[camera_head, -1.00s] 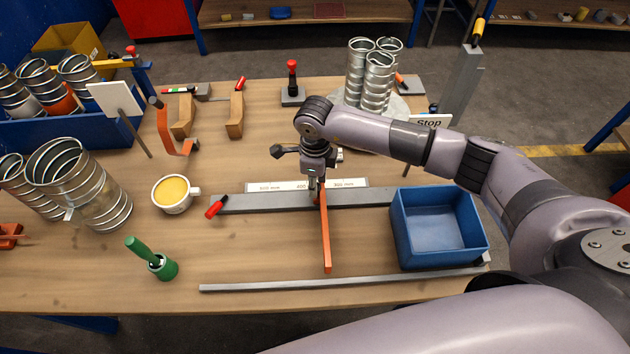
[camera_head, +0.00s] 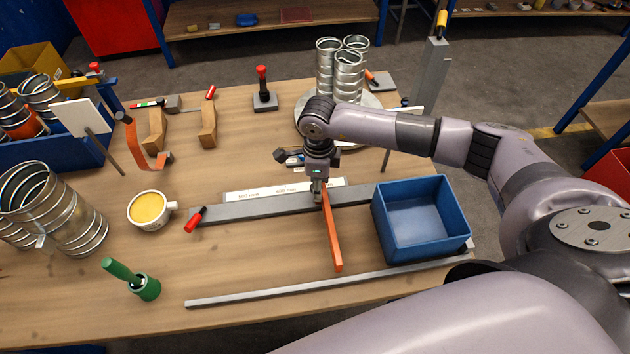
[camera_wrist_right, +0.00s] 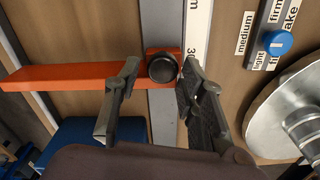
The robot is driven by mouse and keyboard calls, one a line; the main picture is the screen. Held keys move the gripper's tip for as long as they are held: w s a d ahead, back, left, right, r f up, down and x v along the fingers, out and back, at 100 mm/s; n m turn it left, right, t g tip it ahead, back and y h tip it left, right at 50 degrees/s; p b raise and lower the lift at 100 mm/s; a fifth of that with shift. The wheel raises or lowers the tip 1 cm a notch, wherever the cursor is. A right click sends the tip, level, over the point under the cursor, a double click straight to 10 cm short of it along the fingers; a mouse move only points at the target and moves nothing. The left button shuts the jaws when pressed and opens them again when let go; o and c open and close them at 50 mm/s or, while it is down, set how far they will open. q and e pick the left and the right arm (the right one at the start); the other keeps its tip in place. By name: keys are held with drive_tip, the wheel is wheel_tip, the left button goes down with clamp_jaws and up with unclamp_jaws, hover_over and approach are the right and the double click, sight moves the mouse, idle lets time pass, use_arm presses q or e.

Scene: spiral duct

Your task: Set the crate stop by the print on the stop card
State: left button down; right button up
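The orange crate stop (camera_head: 333,235) lies across the grey rail (camera_head: 240,210). In the right wrist view its orange bar (camera_wrist_right: 65,76) runs left from a black knob (camera_wrist_right: 162,67). My right gripper (camera_head: 320,192) is over the stop's rail end. In the wrist view its fingers (camera_wrist_right: 160,72) stand open on either side of the knob, with a gap visible at the left. A white scale strip (camera_head: 245,195) lies behind the rail; its print is mostly too small to read. The stop card (camera_head: 413,109) is largely behind my right arm, its print hidden. My left gripper is not in view.
A blue crate (camera_head: 378,222) stands at the rail's right end. A thin grey bar (camera_head: 300,288) lies along the front. A yellow-filled cup (camera_head: 148,212), a green tool (camera_head: 145,287) and metal ducts (camera_head: 60,205) stand left. More ducts (camera_head: 346,75) stand behind my arm.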

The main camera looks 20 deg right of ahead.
drive_tip(key=shift+o, duration=0.8)
drive_tip(key=shift+w+r, duration=0.1)
drive_tip(key=shift+r, duration=0.05)
wheel_tip(320, 180, up, 12)
idle(0.4)
